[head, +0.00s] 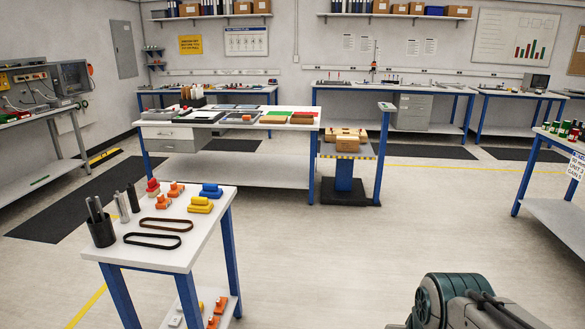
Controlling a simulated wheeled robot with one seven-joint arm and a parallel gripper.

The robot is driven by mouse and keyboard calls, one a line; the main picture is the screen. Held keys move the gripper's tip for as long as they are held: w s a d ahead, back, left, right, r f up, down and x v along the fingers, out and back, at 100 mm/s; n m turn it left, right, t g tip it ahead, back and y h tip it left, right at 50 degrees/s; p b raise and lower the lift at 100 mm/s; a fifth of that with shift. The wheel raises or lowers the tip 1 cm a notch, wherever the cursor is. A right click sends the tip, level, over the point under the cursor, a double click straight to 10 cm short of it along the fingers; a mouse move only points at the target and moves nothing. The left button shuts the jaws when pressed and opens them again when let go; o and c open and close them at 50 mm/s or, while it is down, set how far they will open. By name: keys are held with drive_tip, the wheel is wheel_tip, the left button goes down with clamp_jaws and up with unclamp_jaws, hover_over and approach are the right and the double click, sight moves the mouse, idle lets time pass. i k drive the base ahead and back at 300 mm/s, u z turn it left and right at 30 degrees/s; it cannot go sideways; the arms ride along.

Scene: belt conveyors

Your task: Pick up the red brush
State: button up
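A small red block-like thing (153,187) stands at the back left of the near white table (190,247). It is the reddest thing there and may be the red brush; it is too small to tell for sure. Two orange pieces (175,189) lie close to its right and front. A teal and grey part of my arm shows at the bottom right, far to the right of that table. My gripper itself is not in view.
The near table also bears a blue piece (211,190), a yellow piece (200,205), two dark belts (152,241) and a black cup of rods (101,232). A larger workbench (235,168) stands behind. Open floor (330,255) lies right of the near table.

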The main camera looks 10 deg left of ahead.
sight(154, 189)
drive_tip(key=z, duration=0.1)
drive_tip(key=i, duration=1.55)
drive_tip(key=u, duration=0.6)
drive_tip(key=i, duration=1.3)
drive_tip(key=u, duration=1.6)
drive_tip(key=i, duration=0.75)
drive_tip(key=u, duration=0.5)
